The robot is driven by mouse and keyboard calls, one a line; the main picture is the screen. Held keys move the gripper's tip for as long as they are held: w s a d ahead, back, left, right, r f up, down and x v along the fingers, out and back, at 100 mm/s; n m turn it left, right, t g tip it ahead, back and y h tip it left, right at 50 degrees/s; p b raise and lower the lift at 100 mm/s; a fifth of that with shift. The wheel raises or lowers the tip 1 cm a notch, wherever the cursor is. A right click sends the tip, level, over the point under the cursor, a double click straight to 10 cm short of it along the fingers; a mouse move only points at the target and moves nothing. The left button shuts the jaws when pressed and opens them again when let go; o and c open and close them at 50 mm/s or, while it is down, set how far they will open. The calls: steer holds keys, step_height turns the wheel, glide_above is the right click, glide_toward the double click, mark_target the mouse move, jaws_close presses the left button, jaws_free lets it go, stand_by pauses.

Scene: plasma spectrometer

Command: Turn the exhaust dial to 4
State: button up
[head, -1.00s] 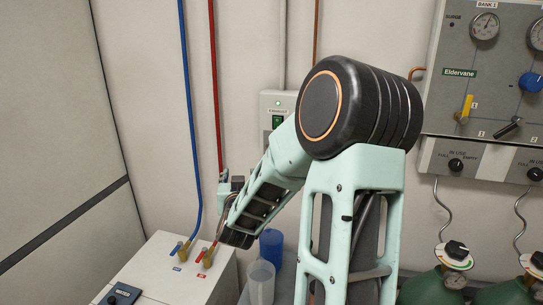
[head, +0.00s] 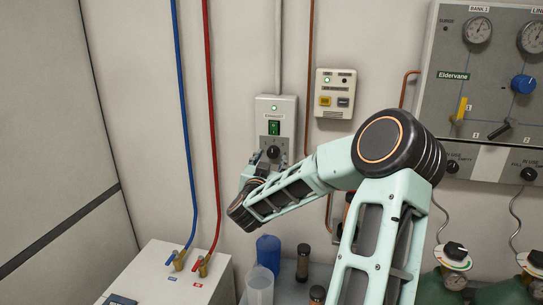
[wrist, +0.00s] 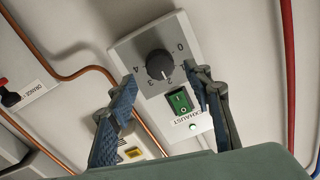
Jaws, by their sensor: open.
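The exhaust dial (head: 273,152) is a round black knob low on a grey wall box, below a green switch, in the head view. In the wrist view the dial (wrist: 158,65) shows upside down, with numbers from 0 to 4 around it. A small light mark shows on the knob's edge towards the 2, but it is too small to read surely. My gripper (wrist: 162,80) is open. Its two blue-padded fingers stand apart on either side of the dial's line, nearer the camera, with nothing between them. In the head view my gripper (head: 267,166) is just below and before the dial.
The green rocker switch (wrist: 179,101) and a lit lamp sit beside the dial. A panel with yellow and grey buttons (head: 336,94) is to the right. Copper pipes run along the wall.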

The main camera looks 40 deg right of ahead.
mark_target(273, 152)
steer(key=shift+x, duration=1.4)
steer(key=shift+c, duration=0.5)
steer(key=c, duration=1)
